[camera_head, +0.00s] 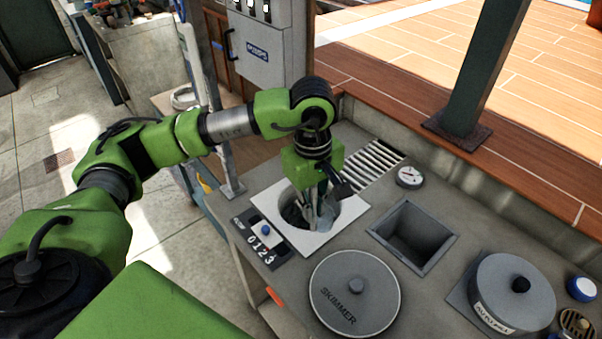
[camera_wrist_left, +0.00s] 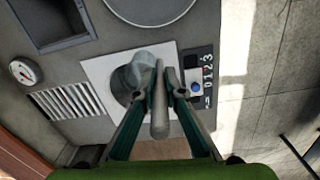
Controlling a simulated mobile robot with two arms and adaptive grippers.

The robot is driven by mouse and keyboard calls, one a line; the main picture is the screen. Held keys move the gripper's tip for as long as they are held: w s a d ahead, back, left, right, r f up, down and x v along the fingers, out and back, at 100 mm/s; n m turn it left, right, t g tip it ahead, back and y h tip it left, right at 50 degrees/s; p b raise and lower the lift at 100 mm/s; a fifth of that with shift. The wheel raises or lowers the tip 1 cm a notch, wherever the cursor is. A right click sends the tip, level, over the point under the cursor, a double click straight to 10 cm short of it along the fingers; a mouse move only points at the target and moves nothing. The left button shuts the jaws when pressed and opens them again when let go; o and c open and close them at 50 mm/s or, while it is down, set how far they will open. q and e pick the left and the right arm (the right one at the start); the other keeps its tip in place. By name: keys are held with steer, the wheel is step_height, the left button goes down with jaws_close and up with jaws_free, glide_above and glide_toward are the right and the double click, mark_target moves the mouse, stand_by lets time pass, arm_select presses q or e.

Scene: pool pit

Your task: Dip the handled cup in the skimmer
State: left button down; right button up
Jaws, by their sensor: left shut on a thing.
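The skimmer opening is a round hole in a white square plate (camera_head: 308,245), which also shows in the wrist view (camera_wrist_left: 98,72). My left gripper (camera_head: 313,203) points down into the hole. It is shut on the grey handle (camera_wrist_left: 160,118) of the handled cup, which stands between the fingers in the wrist view (camera_wrist_left: 160,95). The pale grey cup (camera_head: 326,216) is at the hole, beyond the fingers; the fingers partly cover it. I cannot tell how deep it sits or whether it touches water. My right gripper is not in view.
The lid marked SKIMMER (camera_head: 355,292) lies on the deck in front of the hole. A number panel (camera_head: 265,243), a slotted grate (camera_head: 368,163), a gauge (camera_head: 410,176), a square pit (camera_head: 412,236) and another lidded pot (camera_head: 512,292) surround it. A dark post (camera_head: 480,80) stands behind.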

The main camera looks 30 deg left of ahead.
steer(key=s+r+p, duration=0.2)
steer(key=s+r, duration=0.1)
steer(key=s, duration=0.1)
arm_select(q)
steer(key=w+a+f+n+p, duration=0.15)
steer(key=w+a+n, duration=0.45)
steer(key=n, duration=0.9)
step_height(320, 180, down, 19)
steer(key=b, duration=1.4)
steer(key=shift+w+r, duration=0.15)
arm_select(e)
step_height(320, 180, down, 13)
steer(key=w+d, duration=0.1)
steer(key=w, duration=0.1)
arm_select(q)
steer(key=shift+d, duration=0.1)
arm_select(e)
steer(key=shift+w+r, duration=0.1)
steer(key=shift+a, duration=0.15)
